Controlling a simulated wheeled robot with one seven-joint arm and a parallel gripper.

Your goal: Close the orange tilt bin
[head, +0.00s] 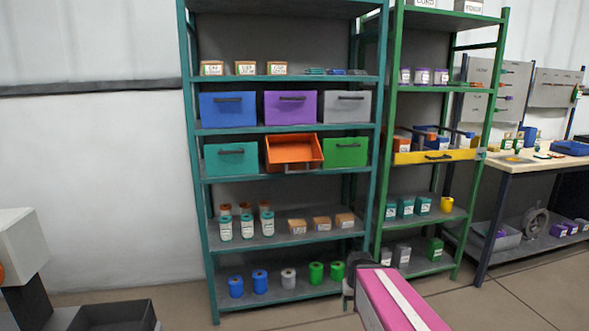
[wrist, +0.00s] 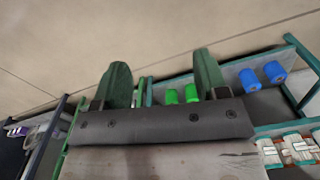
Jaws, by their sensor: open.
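The orange tilt bin (head: 294,151) is in the middle of the teal rack's row of bins in the head view. It is tilted open, its front leaning out and its inside showing. A grey handle bar shows at its lower front edge. My gripper (head: 347,293) is low in front of the rack's lower right, well below and to the right of the bin and apart from it. In the wrist view my gripper (wrist: 160,85) shows two green fingers spread wide with nothing between them. The orange bin does not show in the wrist view.
A teal bin (head: 230,159) and a green bin (head: 345,152) flank the orange one, both closed. Blue (head: 227,109), purple (head: 290,107) and grey (head: 347,106) bins sit above. A yellow drawer (head: 436,156) juts from the green rack at right.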

